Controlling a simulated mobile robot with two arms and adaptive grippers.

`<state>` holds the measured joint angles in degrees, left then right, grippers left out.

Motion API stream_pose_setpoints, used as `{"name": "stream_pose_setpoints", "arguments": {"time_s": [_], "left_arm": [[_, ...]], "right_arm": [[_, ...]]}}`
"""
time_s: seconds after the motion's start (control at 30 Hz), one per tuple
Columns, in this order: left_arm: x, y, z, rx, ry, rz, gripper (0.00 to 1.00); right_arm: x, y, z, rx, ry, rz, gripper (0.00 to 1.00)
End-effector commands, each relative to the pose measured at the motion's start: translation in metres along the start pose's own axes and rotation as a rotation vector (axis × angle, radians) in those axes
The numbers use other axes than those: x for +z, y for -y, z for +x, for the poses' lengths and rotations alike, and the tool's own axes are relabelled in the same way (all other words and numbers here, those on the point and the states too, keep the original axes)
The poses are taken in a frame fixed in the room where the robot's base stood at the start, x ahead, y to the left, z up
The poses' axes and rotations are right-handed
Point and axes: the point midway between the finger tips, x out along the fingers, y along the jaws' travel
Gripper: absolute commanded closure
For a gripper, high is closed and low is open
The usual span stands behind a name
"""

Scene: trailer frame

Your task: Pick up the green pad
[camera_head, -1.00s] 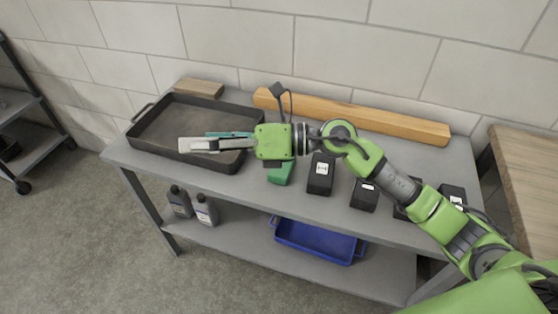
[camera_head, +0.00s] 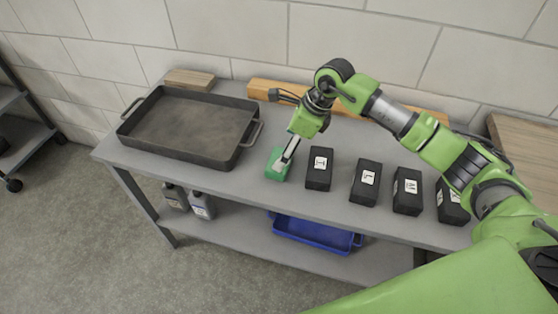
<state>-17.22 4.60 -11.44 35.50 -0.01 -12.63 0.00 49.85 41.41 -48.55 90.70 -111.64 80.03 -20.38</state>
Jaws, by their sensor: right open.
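The green pad (camera_head: 274,171) lies on the grey table top, between the black tray and the row of black blocks. My right gripper (camera_head: 284,162) points down and left at the pad, with its fingertips over or at the pad's upper surface. It is open and holds nothing that I can see. Whether the fingers touch the pad or stand just above it, I cannot tell. The fingers hide a part of the pad. My left gripper is not in view.
A black tray (camera_head: 233,151) with handles stands at the left of the table (camera_head: 240,184). Several black labelled blocks, the nearest one (camera_head: 318,181) right beside the pad, stand in a row. A wooden beam (camera_head: 262,88) lies behind. A blue tray (camera_head: 310,235) and bottles (camera_head: 200,206) are on the lower shelf.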

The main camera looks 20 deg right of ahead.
Motion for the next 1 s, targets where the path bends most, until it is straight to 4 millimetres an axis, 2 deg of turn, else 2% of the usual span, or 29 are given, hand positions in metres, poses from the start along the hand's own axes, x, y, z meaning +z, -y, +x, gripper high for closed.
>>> {"name": "stream_pose_setpoints", "arguments": {"time_s": [0.27, 0.43, 0.53, 0.83, 0.87, 1.0], "left_arm": [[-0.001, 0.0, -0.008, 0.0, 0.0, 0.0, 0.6], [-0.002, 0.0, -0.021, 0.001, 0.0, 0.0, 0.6], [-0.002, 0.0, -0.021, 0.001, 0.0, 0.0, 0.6], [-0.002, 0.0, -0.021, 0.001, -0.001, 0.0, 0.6], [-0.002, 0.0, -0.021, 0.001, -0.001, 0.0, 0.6], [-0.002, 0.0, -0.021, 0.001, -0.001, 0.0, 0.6]], "right_arm": [[0.002, -0.002, 0.022, 0.003, 0.0, 0.002, 0.11], [0.008, -0.005, 0.046, 0.005, 0.0, 0.002, 0.11], [0.007, -0.003, 0.06, 0.003, 0.001, 0.002, 0.11], [0.006, -0.003, 0.068, 0.0, 0.001, 0.0, 0.11], [0.006, -0.003, 0.068, 0.0, 0.001, 0.0, 0.14], [0.006, -0.003, 0.068, 0.001, 0.001, 0.0, 0.5]]}}
